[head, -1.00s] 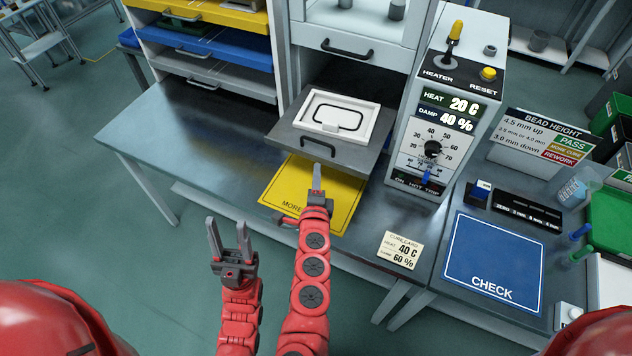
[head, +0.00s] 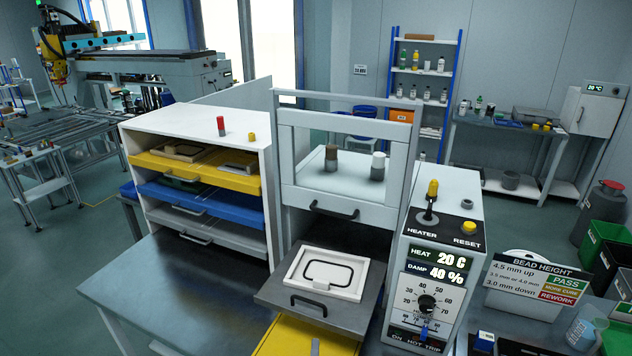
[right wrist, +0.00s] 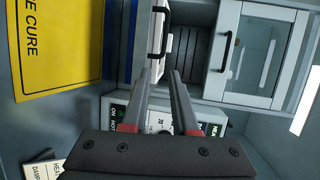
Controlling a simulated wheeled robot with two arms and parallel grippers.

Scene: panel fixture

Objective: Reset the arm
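My right gripper (right wrist: 161,74) shows in the right wrist view with its two grey fingers apart and nothing between them. In the head view only a grey fingertip (head: 315,346) shows at the bottom edge, over the yellow mat (head: 283,343). It is in front of the pulled-out grey drawer (head: 270,290) and apart from the drawer handle (head: 309,305). A white panel (head: 328,274) with a black bead loop lies on the drawer. My left gripper and the rest of my arms are outside the head view.
The chamber (head: 340,203) has a raised glass door above the drawer. The heater control box (head: 425,290) reads 20 C and 40 %. A shelf unit (head: 268,130) with yellow, blue and grey trays stands at left. The bench (head: 165,300) in front of it is clear.

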